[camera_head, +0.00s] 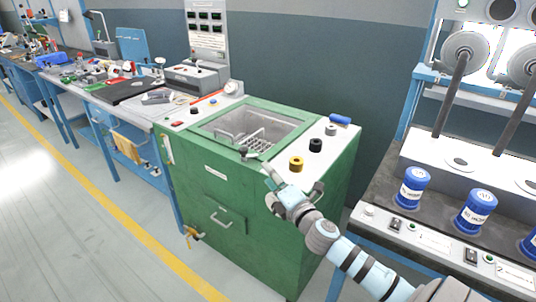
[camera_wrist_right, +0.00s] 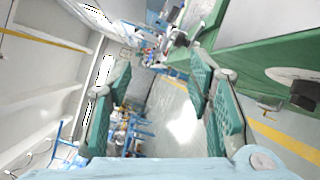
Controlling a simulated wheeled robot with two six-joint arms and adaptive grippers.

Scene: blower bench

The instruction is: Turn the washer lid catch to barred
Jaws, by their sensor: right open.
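The washer (camera_head: 226,178) is a green cabinet with a clear lid (camera_head: 250,125) that lies closed on its top. A small dark knob-like part (camera_head: 243,151), which looks like the lid catch, is at the lid's front edge; its exact turn is too small to tell. My right gripper (camera_head: 269,172) is just right of it, over the front edge of the washer, apart from it. In the right wrist view its green pads (camera_wrist_right: 163,90) stand apart with nothing between them. A dark knob on a pale disc (camera_wrist_right: 303,95) shows at the right there. My left gripper is not in view.
Yellow (camera_head: 296,164) and black knobs (camera_head: 316,145) stand on the washer's right top panel, with a blue roll (camera_head: 340,120) behind. A bench with blue canisters (camera_head: 412,187) is on the right. A cluttered workbench (camera_head: 125,88) runs left. The floor in front is clear.

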